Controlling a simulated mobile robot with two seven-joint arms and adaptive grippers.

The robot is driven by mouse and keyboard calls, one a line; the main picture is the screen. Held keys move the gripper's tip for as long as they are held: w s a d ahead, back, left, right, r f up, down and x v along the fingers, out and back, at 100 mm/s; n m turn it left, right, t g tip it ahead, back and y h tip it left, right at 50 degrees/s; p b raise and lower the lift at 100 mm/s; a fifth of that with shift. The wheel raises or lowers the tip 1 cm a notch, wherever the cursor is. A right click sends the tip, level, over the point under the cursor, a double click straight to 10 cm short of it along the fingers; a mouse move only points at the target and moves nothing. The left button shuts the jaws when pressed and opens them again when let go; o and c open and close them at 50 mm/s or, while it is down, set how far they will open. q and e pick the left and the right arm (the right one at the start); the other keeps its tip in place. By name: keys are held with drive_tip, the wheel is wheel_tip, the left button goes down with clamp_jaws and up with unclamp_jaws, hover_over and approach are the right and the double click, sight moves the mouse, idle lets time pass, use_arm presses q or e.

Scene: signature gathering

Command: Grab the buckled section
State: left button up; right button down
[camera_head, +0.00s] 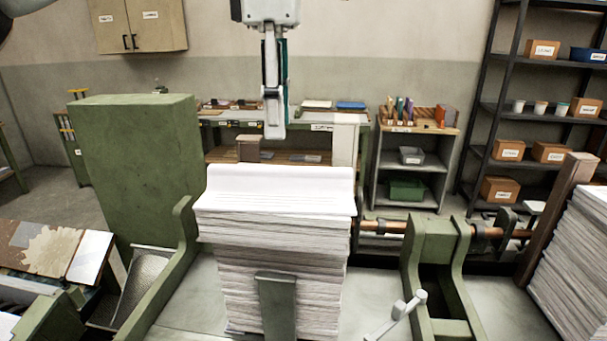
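A tall stack of white paper sections (280,275) stands in the middle, behind a green upright stop (276,306). On its top lies a bowed, raised white section (280,188), with its front edge curving down over the pile. No gripper touches it. A pale and dark part of my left arm shows in the top left corner, far from the stack. Its fingertips cannot be made out there. My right gripper is out of view.
A pale machine arm with a narrow jaw (272,110) hangs above the stack. A tall green housing (138,165) stands left, and a copper-coloured shaft (384,227) runs to the right. Another paper stack (575,265) is at far right. Shelves stand behind.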

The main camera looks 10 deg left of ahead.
sight(279, 168)
use_arm(q)
drive_tip(key=shift+f, duration=0.25)
wheel_tip(279, 168, down, 2)
drive_tip(key=shift+s+a+f, duration=0.1)
drive_tip(key=shift+s+f, duration=0.05)
drive_tip(key=shift+f, duration=0.05)
drive_tip(key=f, duration=0.5)
drive_tip(key=shift+s, duration=0.2)
drive_tip(key=shift+c, duration=0.4)
clamp_jaws()
